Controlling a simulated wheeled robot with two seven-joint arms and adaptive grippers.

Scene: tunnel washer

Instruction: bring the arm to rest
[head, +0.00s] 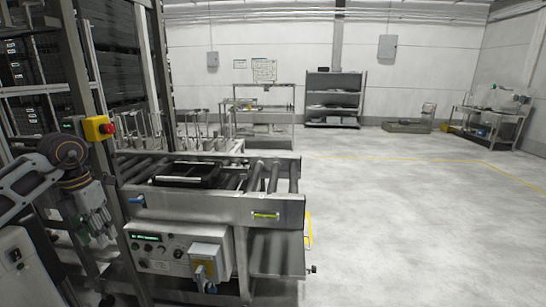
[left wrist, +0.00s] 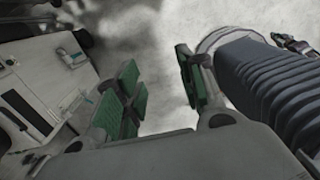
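My left arm comes in from the left in the head view, with its gripper (head: 98,225) hanging down in front of the washer's frame, left of the control panel. In the left wrist view the left gripper (left wrist: 162,92) shows two green-padded fingers spread well apart. Only bare grey floor shows between them, and nothing is held. My right gripper does not clearly show in either view.
The roller conveyor (head: 278,207) carries a dark tray (head: 190,174). Below it is the control panel (head: 160,250). A yellow box with a red button (head: 98,128) stands close to my left arm. Open floor (head: 410,230) lies to the right; shelves (head: 333,97) stand at the back.

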